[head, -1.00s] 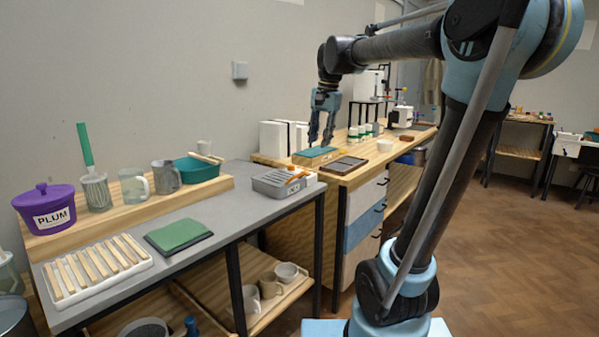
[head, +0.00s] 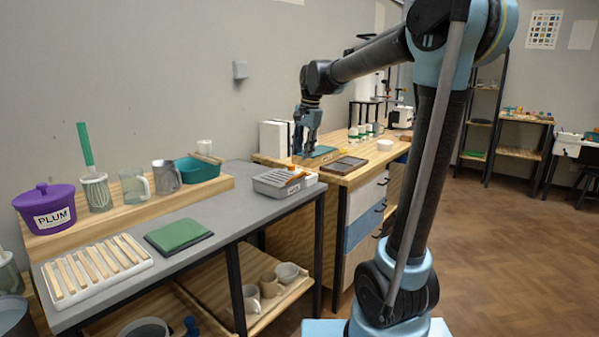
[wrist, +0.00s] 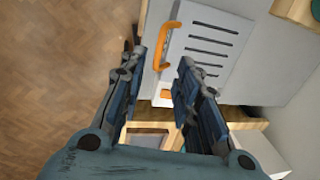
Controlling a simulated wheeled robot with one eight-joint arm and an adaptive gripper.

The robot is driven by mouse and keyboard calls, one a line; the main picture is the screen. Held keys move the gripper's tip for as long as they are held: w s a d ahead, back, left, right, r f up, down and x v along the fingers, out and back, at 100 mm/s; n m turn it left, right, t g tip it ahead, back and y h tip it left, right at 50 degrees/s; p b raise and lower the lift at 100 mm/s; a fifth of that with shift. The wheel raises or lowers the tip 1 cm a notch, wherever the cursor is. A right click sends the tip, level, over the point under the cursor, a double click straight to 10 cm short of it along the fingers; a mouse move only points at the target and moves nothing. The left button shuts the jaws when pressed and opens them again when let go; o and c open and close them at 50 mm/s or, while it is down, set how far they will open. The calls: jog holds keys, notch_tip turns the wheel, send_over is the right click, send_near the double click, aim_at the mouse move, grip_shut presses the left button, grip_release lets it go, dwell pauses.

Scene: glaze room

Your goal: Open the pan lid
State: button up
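The grey rectangular pan (head: 277,192) sits on the far end of the grey worktop. Its slotted grey lid (head: 275,178) lies flat on top, with an orange handle (head: 297,177) on its right side. In the wrist view the slotted lid (wrist: 210,45) and the arched orange handle (wrist: 166,45) lie beyond the fingers. My gripper (head: 303,152) is above and beyond the pan in the head view, apart from it. In the wrist view my gripper (wrist: 158,68) has its two fingers spread with nothing between them.
A wooden cabinet top (head: 350,177) adjoins the worktop, with a dark tray (head: 344,165) and a teal-topped block (head: 318,153). A green cloth (head: 179,235) and a white slatted rack (head: 95,268) lie nearer. The worktop between cloth and pan is clear.

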aim_at(300, 175)
jog(key=f, duration=0.5)
jog(key=w+a+f, duration=0.1)
jog(key=f, duration=0.2)
grip_shut()
